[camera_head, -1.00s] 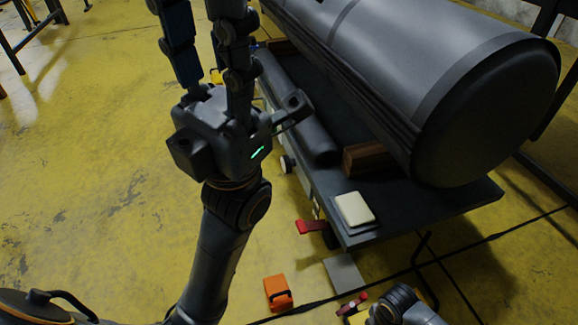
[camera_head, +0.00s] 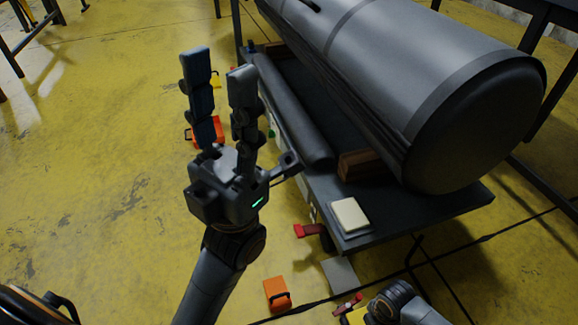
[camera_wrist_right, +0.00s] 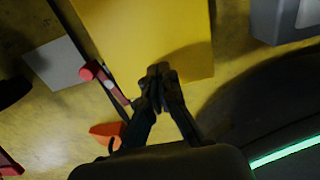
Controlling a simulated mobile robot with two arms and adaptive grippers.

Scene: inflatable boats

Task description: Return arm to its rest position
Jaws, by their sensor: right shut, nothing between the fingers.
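My left gripper (camera_head: 219,62) stands upright in the head view, its two fingers apart with nothing between them. It is in the air to the left of the dark table, clear of it. My right gripper (camera_wrist_right: 160,76) shows in the right wrist view with its fingertips together and nothing held. It is in front of a yellow flat-faced thing (camera_wrist_right: 140,30); I cannot tell whether they touch. In the head view only part of my right arm shows at the bottom, and its gripper is not clearly visible there.
The dark table (camera_head: 440,214) carries a large grey cylinder (camera_head: 400,80), a thinner grey roll (camera_head: 290,110), a wooden block (camera_head: 361,166) and a cream pad (camera_head: 350,215). Orange boxes (camera_head: 278,294) lie on the yellow floor (camera_head: 90,180). The floor at left is largely clear.

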